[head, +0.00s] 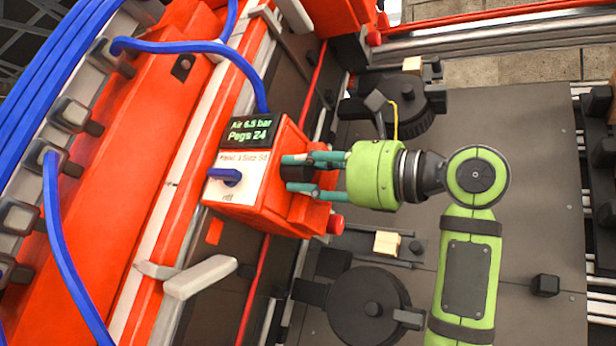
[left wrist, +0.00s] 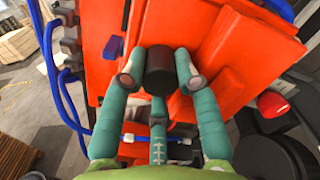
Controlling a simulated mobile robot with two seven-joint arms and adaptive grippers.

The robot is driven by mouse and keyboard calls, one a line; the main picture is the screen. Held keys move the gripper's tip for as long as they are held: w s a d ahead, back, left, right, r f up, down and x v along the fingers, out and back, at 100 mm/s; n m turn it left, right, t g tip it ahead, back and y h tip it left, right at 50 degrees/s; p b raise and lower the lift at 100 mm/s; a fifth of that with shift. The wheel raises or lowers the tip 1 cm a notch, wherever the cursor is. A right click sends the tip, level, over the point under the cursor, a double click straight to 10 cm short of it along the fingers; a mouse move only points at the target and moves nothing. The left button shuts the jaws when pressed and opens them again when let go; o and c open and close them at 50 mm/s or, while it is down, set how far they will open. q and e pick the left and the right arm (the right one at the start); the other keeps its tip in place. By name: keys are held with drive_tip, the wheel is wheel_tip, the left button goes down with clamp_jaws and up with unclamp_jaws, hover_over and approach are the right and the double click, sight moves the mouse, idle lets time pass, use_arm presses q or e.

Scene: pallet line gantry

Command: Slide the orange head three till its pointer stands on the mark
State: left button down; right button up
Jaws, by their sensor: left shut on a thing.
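The orange head (head: 265,205) sits on the gantry beam at the centre of the head view. It carries a dark display reading "Air 6.5 bar, Pegs 24" and a white label whose small print is hard to read. My left gripper (head: 288,174) reaches it from the right, its teal fingers shut around the head's black knob (head: 298,178). In the left wrist view the black knob (left wrist: 160,68) stands between the fingers, against the orange body (left wrist: 250,40). I cannot make out the pointer or the mark in either view. My right gripper is not in view.
A pale lever (head: 200,277) sticks out below the head. Blue hoses (head: 190,47) run along the beam, one looping to the head. Black round units (head: 370,305) and a wood block (head: 387,242) lie by the dark plate (head: 500,150), which has bare room at right.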

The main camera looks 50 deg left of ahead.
use_arm(q)
drive_tip(key=shift+f, duration=0.2)
drive_tip(key=c, duration=1.2)
unclamp_jaws()
drive_tip(key=shift+s, duration=0.2)
drive_tip(key=shift+d, duration=0.1)
drive_tip(key=shift+w+d, duration=0.25)
drive_tip(key=shift+d, duration=0.05)
drive_tip(key=v, duration=1.1)
drive_tip(key=shift+r, duration=0.1)
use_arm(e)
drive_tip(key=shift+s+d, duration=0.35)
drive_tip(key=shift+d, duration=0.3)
